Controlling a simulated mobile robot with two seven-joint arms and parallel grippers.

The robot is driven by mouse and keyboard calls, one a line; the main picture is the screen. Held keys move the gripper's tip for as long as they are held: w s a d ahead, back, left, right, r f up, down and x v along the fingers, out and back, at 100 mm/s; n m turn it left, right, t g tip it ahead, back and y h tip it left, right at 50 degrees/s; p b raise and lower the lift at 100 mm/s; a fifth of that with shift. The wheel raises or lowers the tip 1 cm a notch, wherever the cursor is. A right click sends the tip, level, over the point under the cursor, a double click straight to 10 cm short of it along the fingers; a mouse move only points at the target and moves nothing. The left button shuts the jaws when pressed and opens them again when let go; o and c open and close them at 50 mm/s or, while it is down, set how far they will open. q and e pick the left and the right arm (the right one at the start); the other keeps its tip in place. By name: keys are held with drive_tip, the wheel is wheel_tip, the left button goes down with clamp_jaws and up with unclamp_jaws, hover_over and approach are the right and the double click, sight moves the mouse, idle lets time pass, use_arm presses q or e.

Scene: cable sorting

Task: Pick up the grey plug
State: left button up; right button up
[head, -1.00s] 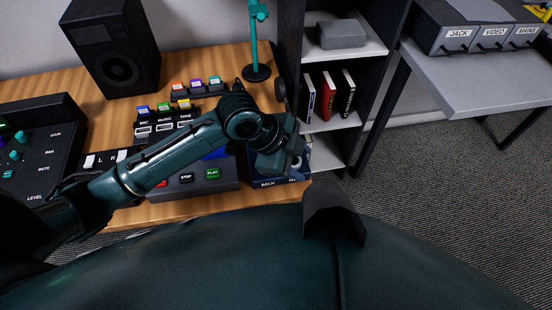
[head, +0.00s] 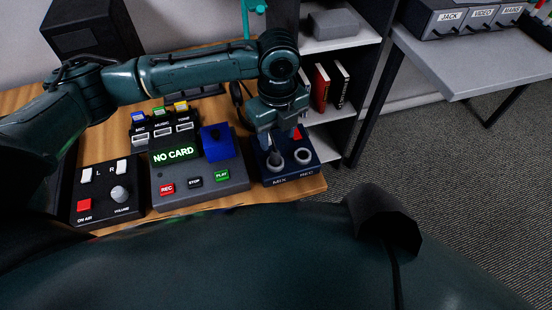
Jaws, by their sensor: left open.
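My left gripper (head: 283,128) is open, pointing down over the dark blue box (head: 262,171) at the desk's right end. The box has two light ring-shaped sockets, one by the MIX label (head: 275,161) and one by a second label that seems to read REC (head: 303,156). A dark part of the gripper reaches down close to the MIX ring; I cannot tell whether they touch. A small red piece (head: 297,133) shows beside the fingers. I cannot make out a grey plug for certain; the gripper hides the back of the box. My right gripper is not in view.
A recorder (head: 203,196) with a NO CARD screen and a blue block (head: 216,143) stands left of the box. A volume panel (head: 106,195) is farther left. Shelves with books (head: 321,88) stand behind right. A grey table (head: 460,70) holds labelled bins (head: 450,20).

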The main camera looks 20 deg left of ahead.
use_arm(q)
drive_tip(key=f, duration=0.7)
drive_tip(key=shift+s+a+f, duration=0.1)
drive_tip(key=shift+a+f, duration=0.1)
drive_tip(key=shift+f, duration=0.05)
clamp_jaws()
idle(0.3)
